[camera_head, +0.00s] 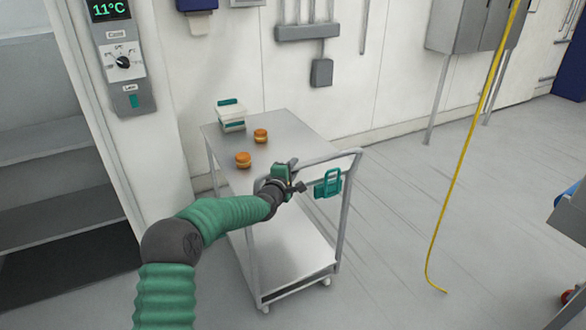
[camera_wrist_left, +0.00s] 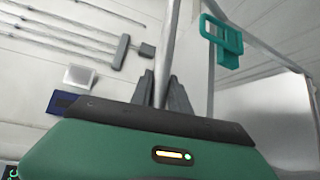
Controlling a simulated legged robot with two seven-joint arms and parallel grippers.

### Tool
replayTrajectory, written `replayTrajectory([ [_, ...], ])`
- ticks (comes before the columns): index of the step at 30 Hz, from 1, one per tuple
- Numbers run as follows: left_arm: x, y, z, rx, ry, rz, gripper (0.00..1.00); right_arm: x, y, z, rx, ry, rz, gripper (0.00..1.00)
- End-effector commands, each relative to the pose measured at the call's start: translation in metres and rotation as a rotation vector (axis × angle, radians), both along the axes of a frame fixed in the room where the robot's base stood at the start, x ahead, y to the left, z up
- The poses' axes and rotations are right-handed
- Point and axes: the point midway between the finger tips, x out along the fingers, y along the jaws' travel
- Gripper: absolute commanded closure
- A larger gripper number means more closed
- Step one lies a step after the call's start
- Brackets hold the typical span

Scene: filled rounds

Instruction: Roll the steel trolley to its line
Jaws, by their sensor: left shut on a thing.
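The steel trolley (camera_head: 292,250) stands on the grey floor in the head view, with a flat top, a lower shelf and a raised push handle (camera_head: 325,157) at its right end. My left gripper (camera_head: 290,180) is at the near end of that handle. In the left wrist view its fingers (camera_wrist_left: 165,92) are closed around a steel bar (camera_wrist_left: 168,45). A teal tag or clip (camera_head: 328,184) hangs at the handle and also shows in the left wrist view (camera_wrist_left: 228,45). I cannot make out a floor line for the trolley. My right gripper is out of view.
On the trolley top sit two small orange-brown round items (camera_head: 243,159) (camera_head: 261,135) and a pale box with teal parts (camera_head: 231,117). A yellow cable or hose (camera_head: 468,145) runs down to the floor at right. Open floor lies right of the trolley; shelving (camera_head: 50,145) is at left.

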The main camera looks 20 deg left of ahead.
Motion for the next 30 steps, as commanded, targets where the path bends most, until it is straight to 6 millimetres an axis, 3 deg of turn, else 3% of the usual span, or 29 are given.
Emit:
replayTrajectory([
  [8, -0.001, 0.006, -0.004, 0.003, 0.007, 0.009, 1.00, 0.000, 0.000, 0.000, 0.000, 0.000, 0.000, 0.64],
  [9, -0.001, 0.007, -0.004, 0.003, 0.006, 0.009, 0.77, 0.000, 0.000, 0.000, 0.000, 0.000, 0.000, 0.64],
  [14, 0.000, 0.005, -0.003, 0.002, 0.003, 0.006, 0.57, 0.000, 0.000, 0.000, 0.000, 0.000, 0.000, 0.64],
  [24, -0.002, 0.002, 0.001, 0.003, -0.001, 0.003, 0.57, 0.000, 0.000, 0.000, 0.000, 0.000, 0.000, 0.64],
  [30, -0.033, 0.000, 0.004, 0.002, 0.002, 0.004, 0.57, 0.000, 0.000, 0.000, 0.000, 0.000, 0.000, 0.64],
])
